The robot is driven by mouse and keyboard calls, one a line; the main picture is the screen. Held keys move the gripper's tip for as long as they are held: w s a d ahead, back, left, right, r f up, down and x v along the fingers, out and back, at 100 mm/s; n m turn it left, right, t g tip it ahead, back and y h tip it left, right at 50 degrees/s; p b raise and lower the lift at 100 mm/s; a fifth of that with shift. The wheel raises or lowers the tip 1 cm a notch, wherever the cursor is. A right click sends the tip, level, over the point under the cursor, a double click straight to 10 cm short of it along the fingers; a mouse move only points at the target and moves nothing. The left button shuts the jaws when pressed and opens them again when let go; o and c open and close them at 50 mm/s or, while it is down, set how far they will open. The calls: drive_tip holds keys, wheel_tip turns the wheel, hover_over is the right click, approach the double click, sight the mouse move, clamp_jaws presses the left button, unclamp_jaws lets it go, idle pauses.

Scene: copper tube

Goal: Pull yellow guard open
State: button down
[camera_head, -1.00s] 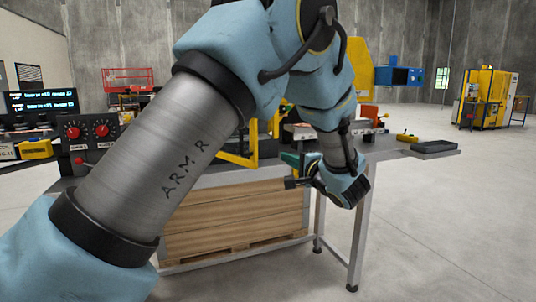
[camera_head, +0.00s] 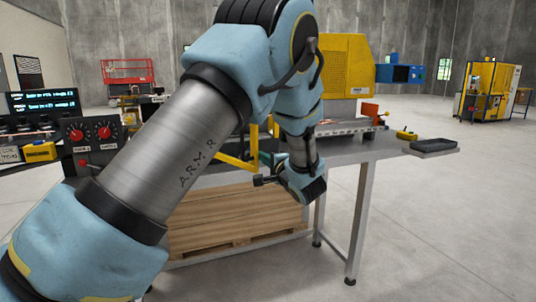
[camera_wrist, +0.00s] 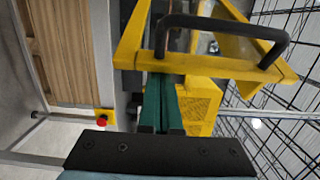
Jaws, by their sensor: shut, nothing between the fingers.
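The yellow guard (camera_wrist: 205,62) is a yellow frame with a black bar handle (camera_wrist: 225,24), across the top of the wrist view. In the head view a part of the yellow frame (camera_head: 236,162) shows behind my arm; the rest is hidden. My gripper (camera_wrist: 160,82) has green fingers, closed together and empty. In the wrist view the fingertips lie just below the guard's lower yellow bar, with the handle beyond them. I cannot tell whether they touch the bar. In the head view my gripper (camera_head: 266,157) is low by the bench front, partly hidden.
A control box with red knobs (camera_head: 90,140) is at left. A red button (camera_wrist: 102,122) shows beside the gripper.

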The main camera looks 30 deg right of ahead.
drive_tip(key=shift+a, duration=0.1)
drive_tip(key=s+a+m+h, duration=0.1)
drive_tip(key=s+a+h, duration=0.1)
drive_tip(key=a, duration=0.9)
drive_tip(key=shift+s+a+m+b, duration=0.25)
drive_tip(key=shift+a+m+b, duration=0.05)
drive_tip(key=shift+b, duration=0.15)
